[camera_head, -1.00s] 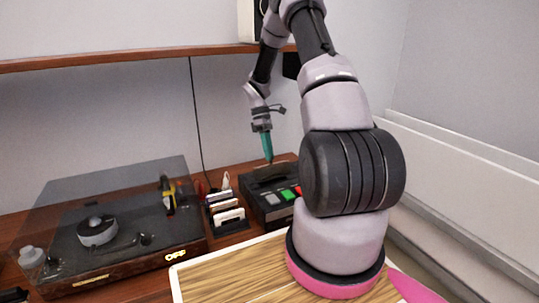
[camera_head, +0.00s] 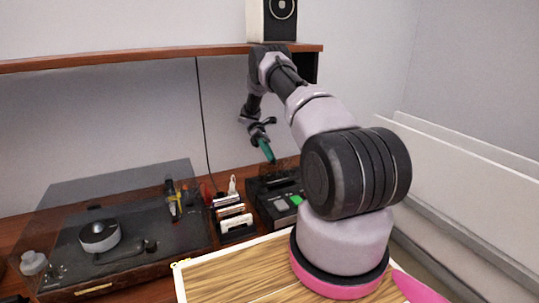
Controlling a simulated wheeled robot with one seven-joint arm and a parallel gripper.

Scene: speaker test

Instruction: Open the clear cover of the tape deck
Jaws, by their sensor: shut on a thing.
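The tape deck (camera_head: 264,205) is a dark box with grey and green buttons on the wooden shelf, right of centre. Its clear cover (camera_head: 282,168) is hard to make out at the back of the deck's top and seems tilted up. My gripper (camera_head: 270,158) has teal fingers that point down and to the right at the cover's upper edge. The fingers are shut on the cover, though the contact is small and blurred. My own arm hides the deck's right side.
A record player (camera_head: 130,255) with a clear lid stands at the left. A rack of cassettes (camera_head: 232,218) stands close to the deck's left side. A speaker (camera_head: 271,20) sits on the upper shelf (camera_head: 150,59). A wooden board (camera_head: 240,275) lies in front.

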